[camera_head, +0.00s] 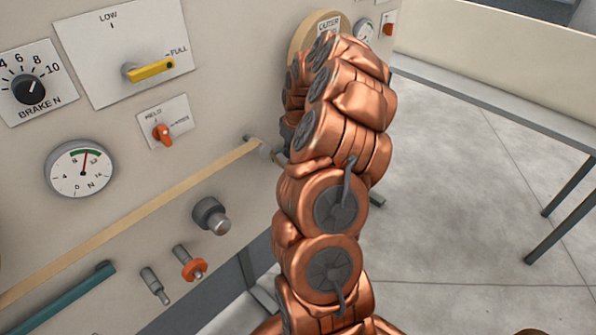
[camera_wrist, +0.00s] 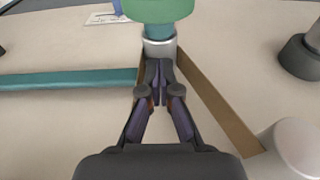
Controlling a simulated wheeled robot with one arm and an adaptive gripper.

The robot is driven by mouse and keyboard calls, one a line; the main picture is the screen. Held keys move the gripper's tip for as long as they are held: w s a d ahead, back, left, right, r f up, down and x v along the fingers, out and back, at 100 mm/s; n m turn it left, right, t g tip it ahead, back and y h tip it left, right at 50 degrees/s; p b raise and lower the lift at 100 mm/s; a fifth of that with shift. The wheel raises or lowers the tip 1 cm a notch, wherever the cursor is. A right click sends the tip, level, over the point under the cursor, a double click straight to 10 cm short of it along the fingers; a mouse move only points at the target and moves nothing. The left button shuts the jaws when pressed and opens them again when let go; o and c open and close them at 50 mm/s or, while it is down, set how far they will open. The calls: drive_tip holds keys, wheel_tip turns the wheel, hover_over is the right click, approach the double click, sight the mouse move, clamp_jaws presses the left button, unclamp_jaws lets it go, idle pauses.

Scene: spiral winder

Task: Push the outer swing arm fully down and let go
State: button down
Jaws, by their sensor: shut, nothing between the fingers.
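My gripper (camera_wrist: 158,82) shows in the wrist view with its fingers shut and nothing between them. Its tips are at a silver collar (camera_wrist: 158,50), below a teal section (camera_wrist: 158,31) and a green rounded end (camera_wrist: 158,9). This may be part of the outer swing arm, but I cannot tell for sure. Whether the tips touch the collar is unclear. In the head view my copper-coloured arm hides the gripper and most of the area under the OUTER label (camera_head: 328,25), which sits by a tan disc (camera_head: 298,42).
A teal bar (camera_wrist: 70,80) runs left of the fingers, and a tan strip (camera_wrist: 215,105) slants down right. The panel carries a yellow lever (camera_head: 150,69), a tension gauge (camera_head: 80,170), a grey knob (camera_head: 210,215) and an orange-collared peg (camera_head: 192,266).

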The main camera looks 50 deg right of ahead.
drive_tip(key=shift+f, duration=0.1)
drive_tip(key=shift+f+b, duration=2.35)
drive_tip(key=shift+f, duration=2.35)
drive_tip(key=shift+r, duration=0.2)
wheel_tip(320, 180, up, 15)
drive_tip(key=shift+p, duration=0.45)
